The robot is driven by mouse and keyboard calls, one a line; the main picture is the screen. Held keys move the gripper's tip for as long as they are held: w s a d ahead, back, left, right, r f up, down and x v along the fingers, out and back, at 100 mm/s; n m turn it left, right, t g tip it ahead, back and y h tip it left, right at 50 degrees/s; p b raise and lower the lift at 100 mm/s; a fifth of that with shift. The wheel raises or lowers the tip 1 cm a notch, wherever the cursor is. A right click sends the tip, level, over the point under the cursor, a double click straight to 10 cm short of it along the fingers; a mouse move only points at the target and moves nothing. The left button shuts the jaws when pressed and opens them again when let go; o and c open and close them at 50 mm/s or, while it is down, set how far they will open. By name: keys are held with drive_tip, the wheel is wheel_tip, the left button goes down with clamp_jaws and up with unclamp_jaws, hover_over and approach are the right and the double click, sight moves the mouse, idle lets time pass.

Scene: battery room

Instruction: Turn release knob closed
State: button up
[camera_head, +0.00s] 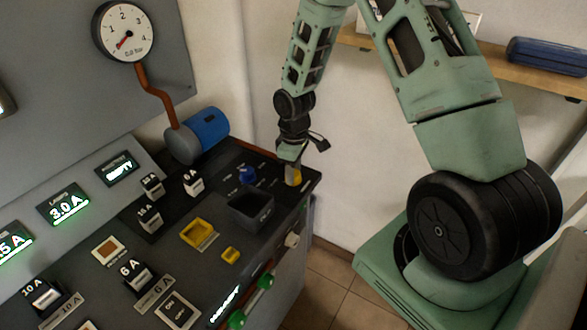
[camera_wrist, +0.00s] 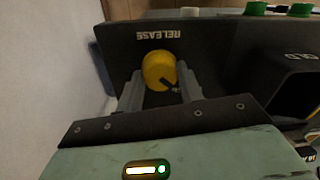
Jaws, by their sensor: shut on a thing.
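The release knob is a round yellow knob with a dark pointer mark. In the wrist view the release knob (camera_wrist: 158,69) sits below the word RELEASE, which reads upside down, and between my two grey fingers. In the head view the release knob (camera_head: 294,176) is at the right end of the dark console, partly covered by my gripper (camera_head: 292,160). My gripper is shut on it, with a finger on each side, as it also shows in the wrist view (camera_wrist: 158,82). The mark on the knob points toward the lower right in the wrist view.
A dark open box (camera_head: 251,210) stands on the console (camera_head: 165,262) close to the knob, with a blue knob (camera_head: 247,174) behind it. A pressure gauge (camera_head: 125,32) and blue cylinder (camera_head: 208,128) are at the back left. The white wall is just right of the console.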

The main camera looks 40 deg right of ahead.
idle(0.5)
drive_tip(key=o, duration=1)
wheel_tip(320, 180, up, 17)
drive_tip(key=b, duration=0.1)
drive_tip(key=shift+w+d+r, duration=0.15)
drive_tip(key=shift+d+r, duration=0.05)
